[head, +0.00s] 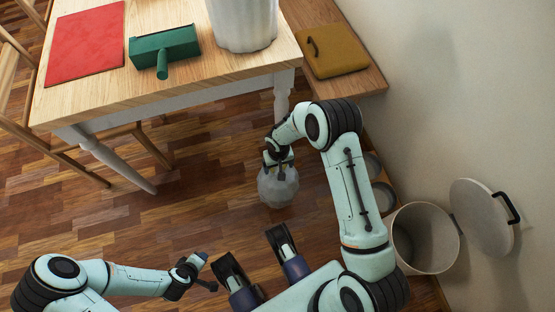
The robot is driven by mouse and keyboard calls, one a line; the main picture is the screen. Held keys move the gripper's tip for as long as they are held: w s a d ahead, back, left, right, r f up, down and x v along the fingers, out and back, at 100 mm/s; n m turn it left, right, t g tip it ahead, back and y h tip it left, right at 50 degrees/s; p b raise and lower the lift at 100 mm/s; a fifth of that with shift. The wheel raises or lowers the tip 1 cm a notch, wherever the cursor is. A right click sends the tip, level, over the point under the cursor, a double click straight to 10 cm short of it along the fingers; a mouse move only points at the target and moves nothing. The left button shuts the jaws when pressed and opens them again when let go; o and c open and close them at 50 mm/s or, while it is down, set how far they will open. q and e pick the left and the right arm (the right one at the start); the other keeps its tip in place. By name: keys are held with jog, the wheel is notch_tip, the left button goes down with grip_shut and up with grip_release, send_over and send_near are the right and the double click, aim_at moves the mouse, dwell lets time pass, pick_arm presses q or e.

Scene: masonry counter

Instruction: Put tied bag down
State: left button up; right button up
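A pale grey, rounded tied bag (279,190) is in the middle of the head view, low near the wooden floor. My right gripper (278,170) is directly above the bag, at its top. The fingers overlap the bag's neck, so I cannot tell whether they are closed on it. I also cannot tell whether the bag touches the floor. My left gripper (205,272) is at the lower left, away from the bag, with its fingers apart and nothing between them.
A wooden table (215,68) holds a red mat (85,45), a green dustpan-like tool (164,50) and a white ribbed container (243,20). Floor left of the bag is clear.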

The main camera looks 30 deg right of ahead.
aim_at(278, 170)
notch_tip(278, 170, down, 6)
jog(key=shift+w+f+b, duration=0.1)
jog(key=shift+f+b, duration=0.1)
jog(key=shift+b, duration=0.55)
jog(key=shift+f+b, duration=0.75)
jog(key=shift+f, duration=1.75)
pick_arm(q)
jog(key=s+a+f+g, duration=0.1)
jog(key=s+f+g, duration=0.1)
jog(key=s+f, duration=0.3)
jog(key=shift+s+f, duration=0.2)
jog(key=shift+f, duration=0.05)
pick_arm(e)
jog(key=shift+r, duration=0.1)
pick_arm(q)
jog(key=shift+s+a+f, duration=0.1)
jog(key=shift+s+f, duration=0.05)
pick_arm(e)
jog(key=o, duration=1.8)
jog(key=shift+f, duration=0.2)
jog(key=shift+o, duration=0.2)
